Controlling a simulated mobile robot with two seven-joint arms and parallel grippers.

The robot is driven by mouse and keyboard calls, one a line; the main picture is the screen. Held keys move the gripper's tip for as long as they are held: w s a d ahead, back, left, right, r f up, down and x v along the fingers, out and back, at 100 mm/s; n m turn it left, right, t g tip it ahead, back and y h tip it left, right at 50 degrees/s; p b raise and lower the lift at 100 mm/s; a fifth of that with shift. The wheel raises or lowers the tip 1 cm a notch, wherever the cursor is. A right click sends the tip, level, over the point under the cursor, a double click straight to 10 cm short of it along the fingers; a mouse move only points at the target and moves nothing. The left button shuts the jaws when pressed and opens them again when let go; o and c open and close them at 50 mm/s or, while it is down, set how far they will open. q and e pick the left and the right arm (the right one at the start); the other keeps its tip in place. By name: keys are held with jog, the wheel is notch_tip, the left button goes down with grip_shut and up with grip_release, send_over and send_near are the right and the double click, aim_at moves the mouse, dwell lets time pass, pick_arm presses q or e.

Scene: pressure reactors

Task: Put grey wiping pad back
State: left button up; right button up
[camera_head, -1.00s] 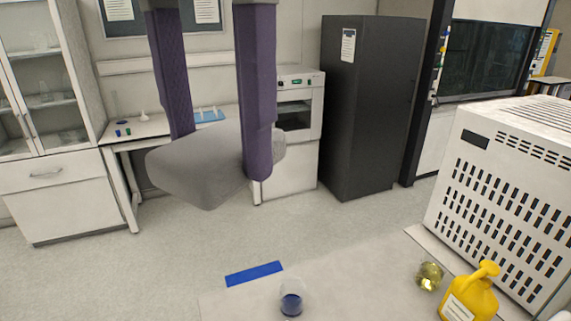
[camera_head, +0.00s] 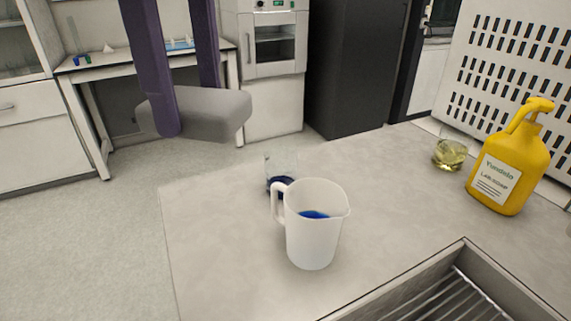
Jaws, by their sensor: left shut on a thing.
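The grey wiping pad (camera_head: 218,112) is a rounded, soft-looking block at the upper left of the head view. My left gripper (camera_head: 187,104), with two long purple fingers hanging from the top edge, is shut on the pad. One finger lies across its near side and the other is partly behind it. The pad is held in the air, apart from the worktop (camera_head: 225,240), and shows beyond its far left edge. My right gripper is not in view.
A white jug (camera_head: 314,240) with blue liquid stands on the worktop, before a glass beaker (camera_head: 281,165). A yellow soap bottle (camera_head: 508,165) and a flask (camera_head: 449,153) stand right, near a vented white cabinet (camera_head: 505,50). A sink (camera_head: 440,300) is at the lower right. The worktop's left part is clear.

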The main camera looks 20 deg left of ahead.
aim_at(222, 286)
pick_arm(q)
jog(key=f+m+b, duration=0.2)
jog(key=f+m, duration=0.1)
jog(key=f, duration=0.6)
jog(key=a+f+m+b, duration=0.1)
jog(key=f+m+b, duration=0.2)
jog(key=f, duration=0.6)
jog(key=a+f+m+b, duration=0.1)
jog(key=f+m+b, duration=0.2)
jog(key=f, duration=0.7)
jog(key=shift+w+a+m, duration=0.1)
jog(key=shift+w+m, duration=0.15)
jog(key=shift+m, duration=0.25)
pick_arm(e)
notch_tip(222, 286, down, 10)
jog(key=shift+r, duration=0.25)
